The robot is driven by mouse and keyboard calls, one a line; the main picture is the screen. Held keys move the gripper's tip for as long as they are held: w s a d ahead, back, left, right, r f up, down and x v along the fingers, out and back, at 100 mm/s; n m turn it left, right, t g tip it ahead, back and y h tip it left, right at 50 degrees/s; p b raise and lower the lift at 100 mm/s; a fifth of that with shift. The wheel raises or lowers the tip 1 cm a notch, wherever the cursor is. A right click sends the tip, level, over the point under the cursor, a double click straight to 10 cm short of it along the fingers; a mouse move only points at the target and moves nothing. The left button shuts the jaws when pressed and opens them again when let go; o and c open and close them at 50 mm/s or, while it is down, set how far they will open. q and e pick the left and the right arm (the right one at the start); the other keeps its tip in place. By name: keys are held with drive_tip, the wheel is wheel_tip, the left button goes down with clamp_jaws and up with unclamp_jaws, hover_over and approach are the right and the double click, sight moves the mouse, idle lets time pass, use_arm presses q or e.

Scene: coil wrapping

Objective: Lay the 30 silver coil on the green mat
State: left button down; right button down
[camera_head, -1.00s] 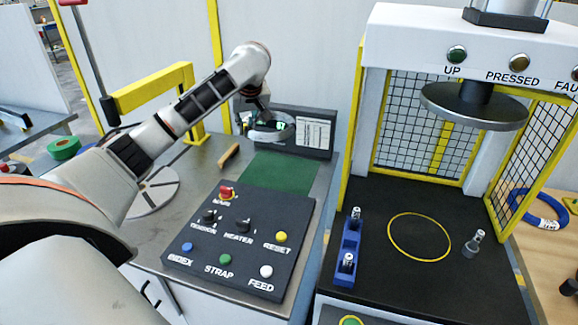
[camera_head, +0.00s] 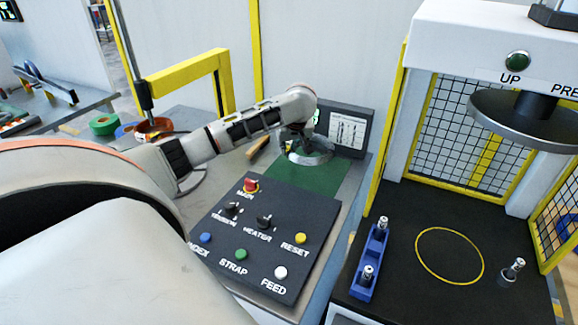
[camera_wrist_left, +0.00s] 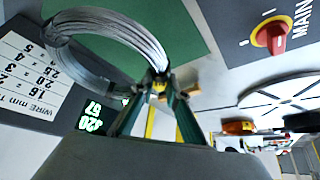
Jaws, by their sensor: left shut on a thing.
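The silver wire coil (camera_head: 322,157) hangs from my left gripper (camera_head: 298,138), at the far end of the green mat (camera_head: 328,182). In the left wrist view the coil (camera_wrist_left: 95,20) is a tilted ring, and the fingertips (camera_wrist_left: 160,88) are shut on its near side. The mat (camera_wrist_left: 180,35) shows behind and beside the ring. I cannot tell whether the coil touches the mat. The head view shows the coil small and partly behind my wrist. My right gripper is out of view.
A dark control box (camera_head: 262,238) with knobs and buttons stands just before the mat. A display unit with a wire chart (camera_head: 352,132) stands behind it. A yellow frame (camera_head: 185,75) is at left, and the press (camera_head: 405,150) is at right. A brown-handled thing (camera_head: 258,149) lies left of the mat.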

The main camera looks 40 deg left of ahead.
use_arm(q)
drive_tip(key=shift+w+f, duration=0.1)
drive_tip(key=shift+f, duration=3.35)
drive_tip(key=c, duration=2)
unclamp_jaws()
drive_tip(key=shift+f, duration=0.1)
drive_tip(key=v, duration=1.1)
drive_tip(key=shift+f, duration=0.1)
drive_tip(key=shift+s+d+r, duration=0.2)
drive_tip(key=shift+s+r, duration=0.1)
drive_tip(key=shift+r, duration=0.25)
